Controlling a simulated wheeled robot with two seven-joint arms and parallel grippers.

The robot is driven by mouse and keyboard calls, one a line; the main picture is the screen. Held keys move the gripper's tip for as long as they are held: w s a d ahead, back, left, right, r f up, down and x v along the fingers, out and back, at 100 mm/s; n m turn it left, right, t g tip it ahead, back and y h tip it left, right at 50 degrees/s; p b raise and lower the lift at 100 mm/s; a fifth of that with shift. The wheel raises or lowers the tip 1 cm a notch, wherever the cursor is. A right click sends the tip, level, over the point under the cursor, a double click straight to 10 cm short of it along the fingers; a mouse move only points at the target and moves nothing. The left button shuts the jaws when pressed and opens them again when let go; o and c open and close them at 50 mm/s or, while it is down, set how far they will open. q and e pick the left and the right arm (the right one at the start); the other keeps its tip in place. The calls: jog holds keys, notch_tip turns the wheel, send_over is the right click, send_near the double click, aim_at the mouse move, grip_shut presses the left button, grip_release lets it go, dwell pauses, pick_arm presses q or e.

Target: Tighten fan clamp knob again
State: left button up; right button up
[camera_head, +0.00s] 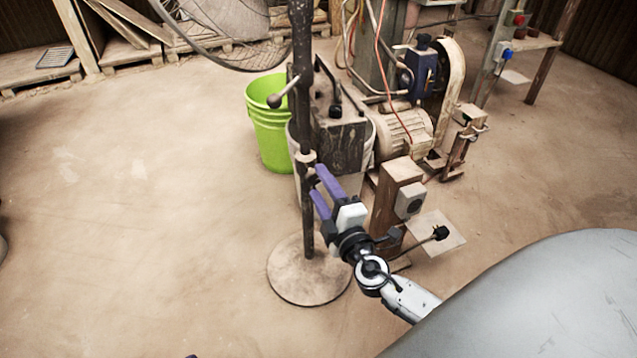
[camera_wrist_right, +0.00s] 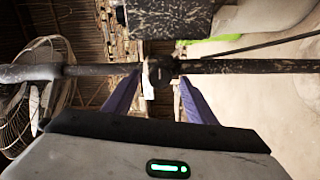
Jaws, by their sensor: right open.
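The fan's dark stand pole (camera_head: 307,215) rises from a round base plate (camera_head: 308,285) in the head view. A clamp collar (camera_head: 305,158) sits partway up it. In the right wrist view the dark round clamp knob (camera_wrist_right: 160,72) shows on the pole, which runs across the picture. My right gripper (camera_head: 316,180) is open beside the pole, just below the collar in the head view. In the wrist view its two purple fingers (camera_wrist_right: 160,80) stand apart on either side of the knob; I cannot tell whether they touch it.
A green bucket (camera_head: 268,125) and a motor-driven machine (camera_head: 400,125) stand behind the pole. A wooden post with a socket box (camera_head: 409,202) is close right of my right gripper. The fan cage (camera_wrist_right: 38,85) shows in the wrist view.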

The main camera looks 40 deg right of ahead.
jog(key=v, duration=0.8)
jog(key=shift+s, duration=0.3)
